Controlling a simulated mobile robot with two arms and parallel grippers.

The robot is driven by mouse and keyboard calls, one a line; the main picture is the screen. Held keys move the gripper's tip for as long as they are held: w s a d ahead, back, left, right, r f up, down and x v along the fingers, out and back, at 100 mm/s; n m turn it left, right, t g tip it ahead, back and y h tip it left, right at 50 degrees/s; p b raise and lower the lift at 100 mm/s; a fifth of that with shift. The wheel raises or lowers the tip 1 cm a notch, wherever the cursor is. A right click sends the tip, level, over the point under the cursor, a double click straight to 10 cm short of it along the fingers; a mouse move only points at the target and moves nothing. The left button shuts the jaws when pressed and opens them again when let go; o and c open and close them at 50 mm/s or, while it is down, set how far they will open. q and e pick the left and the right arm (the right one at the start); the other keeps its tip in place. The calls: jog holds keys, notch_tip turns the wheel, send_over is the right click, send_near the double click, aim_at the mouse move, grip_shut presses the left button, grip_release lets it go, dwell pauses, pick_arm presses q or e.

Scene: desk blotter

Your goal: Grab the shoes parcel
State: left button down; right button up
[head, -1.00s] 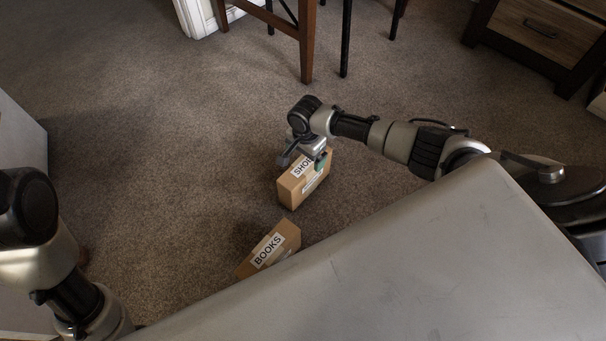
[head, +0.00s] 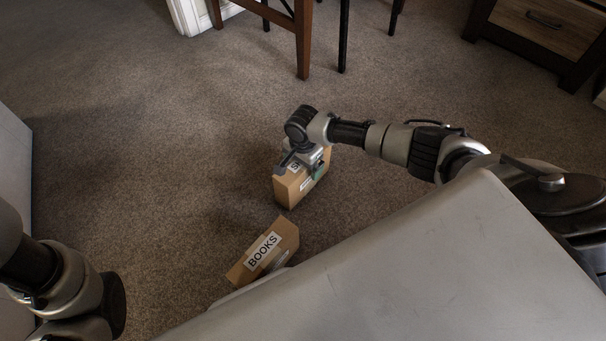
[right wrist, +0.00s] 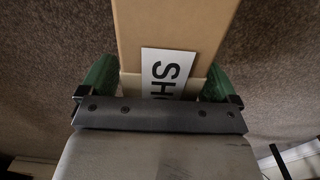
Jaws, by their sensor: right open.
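The shoes parcel (head: 290,191) is a brown cardboard box standing on the carpet, with a white label on top that is partly hidden by my gripper. My right gripper (head: 304,168) is right over it, with its fingers open. In the right wrist view the parcel (right wrist: 172,25) lies between the two green fingertips (right wrist: 158,82), one at each side of the box, and the label reads "SH". I cannot tell whether the fingers touch the cardboard. My left arm shows at the lower left of the head view, but its gripper fingers do not show.
A second brown box labelled BOOKS (head: 277,242) lies on the carpet nearer to me, partly hidden by my grey base. A wooden table leg (head: 303,45) and a drawer cabinet (head: 541,32) stand at the back. Open carpet (head: 160,150) lies to the left.

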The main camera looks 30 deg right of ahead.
jog(key=shift+r, duration=0.1)
jog(key=c, duration=1.3)
